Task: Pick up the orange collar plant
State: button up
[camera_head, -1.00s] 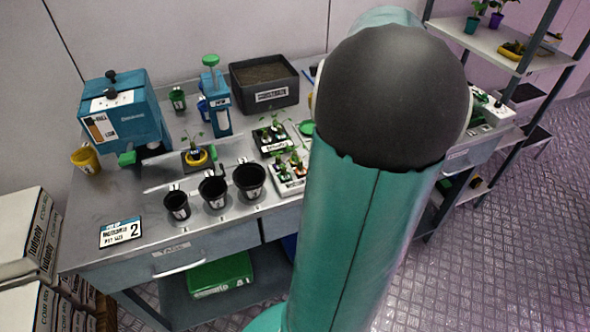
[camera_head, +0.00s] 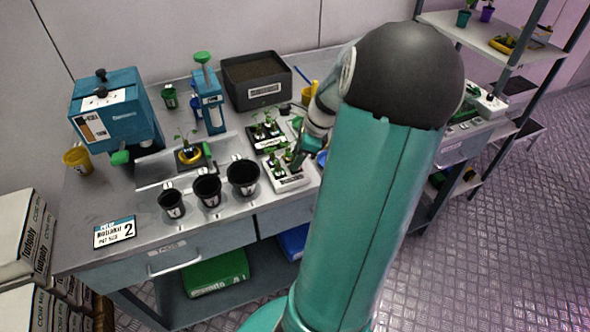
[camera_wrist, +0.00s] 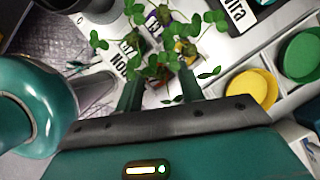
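Seedlings stand in a white tray (camera_head: 291,185) on the bench; green leaves and small orange-brown spots show there. In the wrist view, leafy plants (camera_wrist: 130,42) fill the space ahead of my gripper. An orange-brown collar (camera_wrist: 184,47) shows partly under leaves near the right finger. I cannot tell for certain which plant it belongs to. My gripper (camera_wrist: 160,88) has its two teal fingers apart, with leaves and white tray surface between and beyond them. It shows small in the head view (camera_head: 300,158), at the right side of the white tray, close to the seedlings.
A dark tray of seedlings (camera_head: 263,143) sits behind. Black pots (camera_head: 207,191) stand in front-left, and a yellow-collared plant (camera_head: 189,153) stands left. A substrate box (camera_head: 257,95) is at the back.

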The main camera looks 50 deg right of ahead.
grip_shut()
dwell(0.3)
